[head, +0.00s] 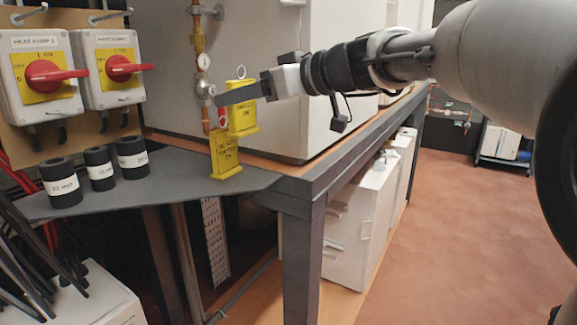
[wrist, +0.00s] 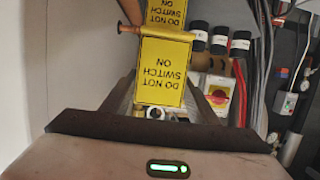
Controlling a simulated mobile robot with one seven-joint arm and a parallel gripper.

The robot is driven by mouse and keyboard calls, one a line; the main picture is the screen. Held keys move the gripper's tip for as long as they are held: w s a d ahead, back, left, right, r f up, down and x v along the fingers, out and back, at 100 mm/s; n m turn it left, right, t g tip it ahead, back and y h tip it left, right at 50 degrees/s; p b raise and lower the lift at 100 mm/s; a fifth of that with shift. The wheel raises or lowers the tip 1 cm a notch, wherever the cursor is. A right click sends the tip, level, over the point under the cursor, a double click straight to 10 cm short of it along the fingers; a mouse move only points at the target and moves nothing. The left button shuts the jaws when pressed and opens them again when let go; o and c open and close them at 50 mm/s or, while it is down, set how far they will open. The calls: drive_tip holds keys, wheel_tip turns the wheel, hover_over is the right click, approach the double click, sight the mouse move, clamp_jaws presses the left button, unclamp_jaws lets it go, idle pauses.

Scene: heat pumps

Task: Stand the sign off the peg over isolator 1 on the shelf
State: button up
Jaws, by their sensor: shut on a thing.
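Isolator 1 (head: 42,75), with a red handle, is at the left. The peg (head: 30,14) over it is bare.
A second isolator (head: 112,68) is beside the first, with a bare peg (head: 110,15) above. Several black rolls, one of them at the front (head: 62,183), stand on the shelf's left. The shelf's middle is clear.

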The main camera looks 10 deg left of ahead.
wheel_tip(320, 180, down, 10)
drive_tip(key=shift+r+b, duration=0.1)
drive_tip(key=shift+b, duration=0.55)
drive_tip(key=shift+f+b, duration=0.25)
drive_tip(key=shift+b, duration=0.1)
drive_tip(key=o, duration=0.9)
drive_tip(key=shift+c, duration=0.2)
drive_tip(key=shift+r, duration=0.1)
drive_tip(key=shift+r+p, duration=0.15)
drive_tip(key=shift+p, duration=0.2)
drive_tip(key=v, duration=1.2)
drive_tip(key=s+d+f+m+h, duration=1.3)
drive_tip(key=s+d+f, duration=0.7)
drive_tip(key=d+f, duration=0.1)
drive_tip(key=shift+s+f+h+b, duration=0.25)
drive_tip(key=shift+h+b, duration=0.05)
drive_tip(key=shift+b, duration=0.05)
